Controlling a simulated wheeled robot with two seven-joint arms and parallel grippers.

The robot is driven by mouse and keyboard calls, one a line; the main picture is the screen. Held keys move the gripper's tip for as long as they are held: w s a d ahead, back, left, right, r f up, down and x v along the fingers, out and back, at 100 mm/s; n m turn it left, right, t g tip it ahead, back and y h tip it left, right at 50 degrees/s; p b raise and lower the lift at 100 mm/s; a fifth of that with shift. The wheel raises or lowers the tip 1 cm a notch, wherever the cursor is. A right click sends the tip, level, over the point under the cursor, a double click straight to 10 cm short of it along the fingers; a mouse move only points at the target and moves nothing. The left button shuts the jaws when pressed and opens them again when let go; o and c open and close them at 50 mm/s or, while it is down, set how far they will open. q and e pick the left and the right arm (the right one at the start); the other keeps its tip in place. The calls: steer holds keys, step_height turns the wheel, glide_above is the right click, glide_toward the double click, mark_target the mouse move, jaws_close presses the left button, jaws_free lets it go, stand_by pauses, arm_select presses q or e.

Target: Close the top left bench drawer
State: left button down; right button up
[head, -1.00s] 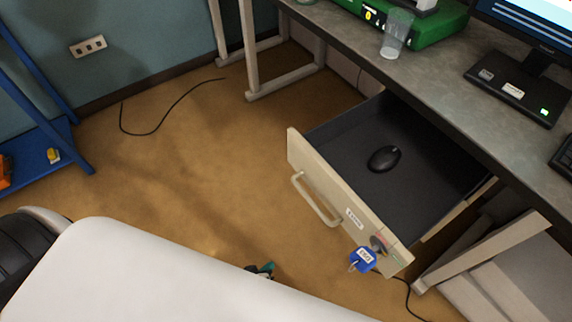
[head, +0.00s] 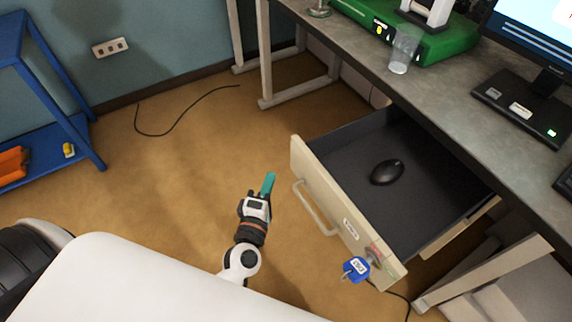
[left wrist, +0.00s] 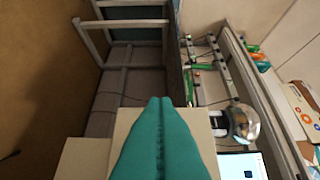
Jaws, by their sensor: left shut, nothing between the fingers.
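The drawer (head: 345,215) stands pulled out from under the bench (head: 440,95) in the head view. My left gripper (head: 269,184) has teal fingers, is shut and empty, and is left of the drawer front, apart from the handle. In the left wrist view the teal fingers (left wrist: 161,135) are pressed together, with a beige surface behind them. My right gripper is not in view.
On the bench are a clear cup (head: 403,50), a green case (head: 385,35) and a monitor (head: 545,35). A blue shelf (head: 45,150) stands at the left. A black cable (head: 170,128) lies on the floor. Floor between the shelf and drawer is otherwise open.

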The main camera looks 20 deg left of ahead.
arm_select(q)
steer(key=w+d, duration=0.2)
steer(key=w, duration=0.4)
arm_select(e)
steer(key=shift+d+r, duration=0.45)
arm_select(q)
steer(key=shift+p, duration=0.3)
